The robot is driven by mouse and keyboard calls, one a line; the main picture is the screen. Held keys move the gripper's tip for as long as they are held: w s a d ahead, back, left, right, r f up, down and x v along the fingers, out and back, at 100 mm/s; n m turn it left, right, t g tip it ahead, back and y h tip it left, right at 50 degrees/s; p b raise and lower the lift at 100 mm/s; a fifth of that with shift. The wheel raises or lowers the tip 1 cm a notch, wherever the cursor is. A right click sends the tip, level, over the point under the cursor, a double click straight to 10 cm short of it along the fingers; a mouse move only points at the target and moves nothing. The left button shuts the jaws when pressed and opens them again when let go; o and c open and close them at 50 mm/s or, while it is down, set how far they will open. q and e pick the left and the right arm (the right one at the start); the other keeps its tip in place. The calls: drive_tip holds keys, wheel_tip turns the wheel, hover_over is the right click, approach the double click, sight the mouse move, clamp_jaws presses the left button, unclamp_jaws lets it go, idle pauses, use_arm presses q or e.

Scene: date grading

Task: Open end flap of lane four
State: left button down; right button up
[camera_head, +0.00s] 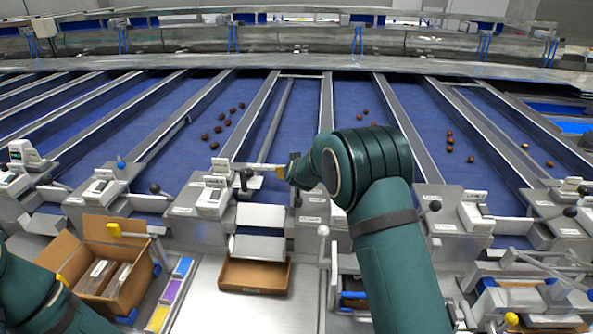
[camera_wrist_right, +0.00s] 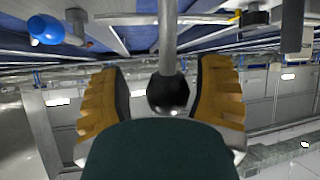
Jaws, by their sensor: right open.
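My right gripper (camera_head: 284,172) reaches over the front end of a blue lane, left of the picture's middle in the head view. In the right wrist view its two orange fingers (camera_wrist_right: 164,105) are open on either side of a black ball knob (camera_wrist_right: 168,94) on a grey rod (camera_wrist_right: 167,45). Gaps show between knob and fingers. In the head view the wrist hides most of this knob. Pale metal plates (camera_head: 259,216) slope down below the gripper towards a shallow brown carton (camera_head: 254,290). No lane number is readable. My left forearm is at the lower left; its gripper is out of view.
Other lanes have similar levers with black knobs, such as one at the left (camera_head: 155,188) and one at the right (camera_head: 435,206). Dark dates (camera_head: 217,129) lie on several lanes. An open carton (camera_head: 143,243) holding packs stands at the left. The steel worktop (camera_head: 225,312) is partly clear.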

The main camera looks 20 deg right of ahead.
drive_tip(key=v, duration=1.1)
drive_tip(key=shift+s+r, duration=0.2)
drive_tip(key=shift+s, duration=0.15)
